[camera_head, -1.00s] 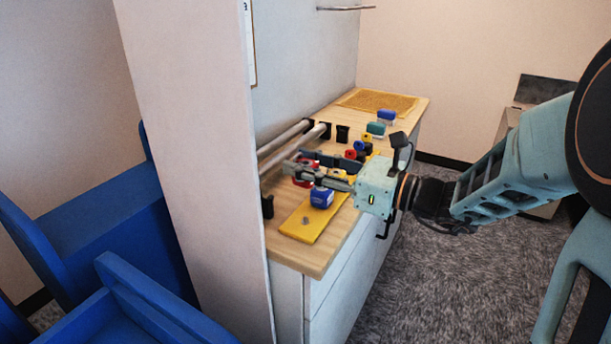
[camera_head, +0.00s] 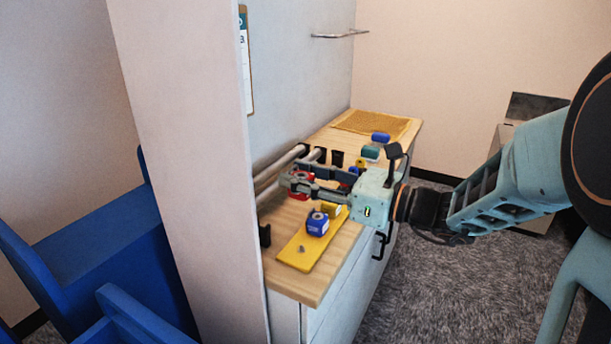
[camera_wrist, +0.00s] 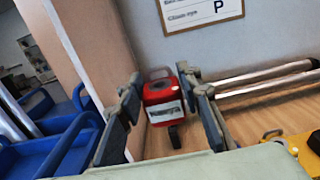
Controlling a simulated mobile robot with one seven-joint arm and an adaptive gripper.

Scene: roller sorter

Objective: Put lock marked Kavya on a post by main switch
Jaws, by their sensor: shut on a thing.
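My gripper (camera_wrist: 163,108) is shut on a red lock (camera_wrist: 162,98), which has a white label too blurred to read. The lock sits upright between the fingers in the wrist view, its dark lower end pointing down over the wooden top. In the head view the red lock (camera_head: 300,185) shows at the fingertips, partly covered by them. A blue lock (camera_head: 318,224) stands on the yellow board (camera_head: 296,259), nearer the front than my gripper. A yellow lock (camera_head: 331,210) is just behind it. A small grey post (camera_head: 302,249) shows on the board. I cannot make out the main switch.
Two metal rails (camera_head: 277,174) run along the wall side of the wooden top (camera_head: 342,240). Black blocks (camera_head: 337,158), a teal block (camera_head: 370,152) and a blue block (camera_head: 380,137) stand farther back. A pale panel (camera_head: 200,170) rises at left, beside blue bins (camera_head: 110,250).

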